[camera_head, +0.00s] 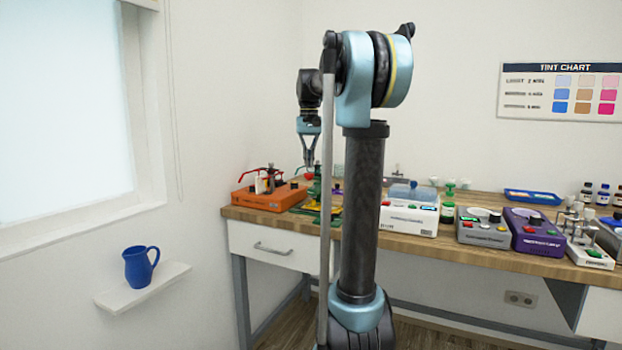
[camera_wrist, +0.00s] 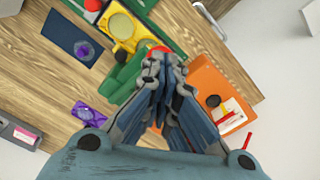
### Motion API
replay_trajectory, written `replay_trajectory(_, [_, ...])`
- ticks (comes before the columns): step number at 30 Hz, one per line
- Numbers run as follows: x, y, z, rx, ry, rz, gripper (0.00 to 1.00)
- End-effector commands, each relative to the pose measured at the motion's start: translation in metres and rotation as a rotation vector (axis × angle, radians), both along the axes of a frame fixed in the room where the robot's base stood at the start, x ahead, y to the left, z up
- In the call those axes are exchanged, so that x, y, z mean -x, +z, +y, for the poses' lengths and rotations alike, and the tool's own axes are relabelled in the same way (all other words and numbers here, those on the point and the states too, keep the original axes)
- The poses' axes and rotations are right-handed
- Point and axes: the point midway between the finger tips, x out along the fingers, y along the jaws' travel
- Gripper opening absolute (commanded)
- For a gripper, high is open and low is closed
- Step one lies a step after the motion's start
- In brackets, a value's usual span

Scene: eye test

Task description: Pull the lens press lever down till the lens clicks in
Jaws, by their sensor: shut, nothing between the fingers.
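The green lens press (camera_head: 317,188) stands at the left end of the bench. Its red lever knob (camera_head: 308,176) shows just under my gripper (camera_head: 308,168) in the head view. In the wrist view, my gripper (camera_wrist: 165,68) is shut with nothing held, fingers pointing down toward the press. The red knob (camera_wrist: 158,49) shows just beyond the fingertips, partly hidden by them. The green press body (camera_wrist: 122,78) lies left of the fingers. I cannot tell whether the fingers touch the knob. The rest of the lever and the lens seat are hidden behind the gripper.
An orange box (camera_head: 262,201) with red-framed glasses stands close to the left of the press; the wrist view shows it (camera_wrist: 208,72) right of the fingers. A white device (camera_head: 408,219) and a purple device (camera_head: 535,238) stand farther right on the bench.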

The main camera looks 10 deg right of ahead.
Motion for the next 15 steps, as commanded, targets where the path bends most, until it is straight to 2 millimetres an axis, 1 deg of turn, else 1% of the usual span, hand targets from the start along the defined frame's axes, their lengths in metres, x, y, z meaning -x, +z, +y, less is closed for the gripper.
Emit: replay_trajectory(15, [0.0,0.023,0.0,0.0,0.0,0.0,0.0])
